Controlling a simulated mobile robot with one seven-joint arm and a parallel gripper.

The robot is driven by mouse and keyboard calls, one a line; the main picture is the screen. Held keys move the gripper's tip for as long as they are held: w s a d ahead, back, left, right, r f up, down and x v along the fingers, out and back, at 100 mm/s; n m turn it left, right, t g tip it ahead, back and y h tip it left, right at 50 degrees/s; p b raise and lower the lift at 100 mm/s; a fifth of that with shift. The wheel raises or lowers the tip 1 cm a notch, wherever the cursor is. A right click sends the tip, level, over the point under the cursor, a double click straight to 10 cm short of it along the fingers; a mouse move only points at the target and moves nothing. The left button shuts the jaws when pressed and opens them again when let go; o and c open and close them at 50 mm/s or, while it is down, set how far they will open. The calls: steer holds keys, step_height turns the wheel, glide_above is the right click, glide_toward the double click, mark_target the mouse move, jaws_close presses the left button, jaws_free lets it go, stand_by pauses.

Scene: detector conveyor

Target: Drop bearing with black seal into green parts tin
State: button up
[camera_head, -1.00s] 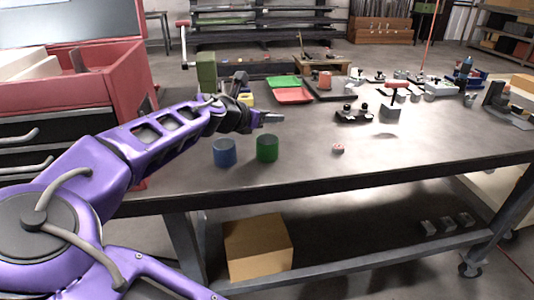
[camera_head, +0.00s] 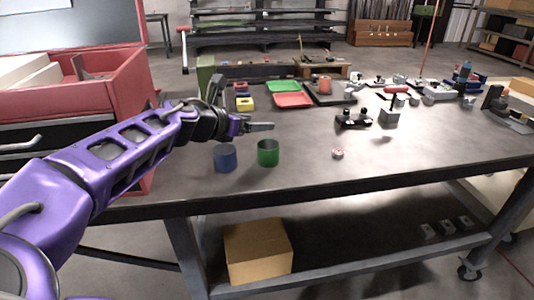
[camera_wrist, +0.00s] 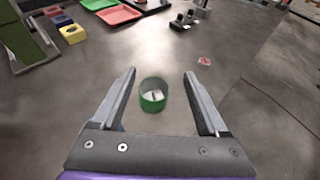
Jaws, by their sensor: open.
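The green parts tin (camera_head: 268,158) stands upright on the workbench, right of a blue tin (camera_head: 225,159). In the wrist view the green tin (camera_wrist: 153,104) shows between my open fingers, with a small pale object (camera_wrist: 155,95) inside; I cannot tell what it is. My gripper (camera_head: 266,127) is open and empty, close behind and above the green tin in the head view; it also shows in the wrist view (camera_wrist: 160,73). A small round piece with red and white (camera_head: 337,153) lies right of the tin. I cannot make out a black seal on any piece.
Red and green trays (camera_head: 293,100) and small coloured blocks (camera_head: 244,103) lie farther back. A black fixture (camera_head: 354,118) and grey block (camera_head: 389,117) stand at centre right. A red tool chest (camera_head: 115,85) is at left. The bench's front right is clear.

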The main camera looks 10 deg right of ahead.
steer(key=p+v, duration=0.1)
steer(key=v, duration=0.9)
steer(key=shift+s+a+p, duration=0.2)
steer(key=shift+a+p, duration=0.05)
steer(key=shift+p, duration=0.05)
steer(key=shift+r, duration=0.1)
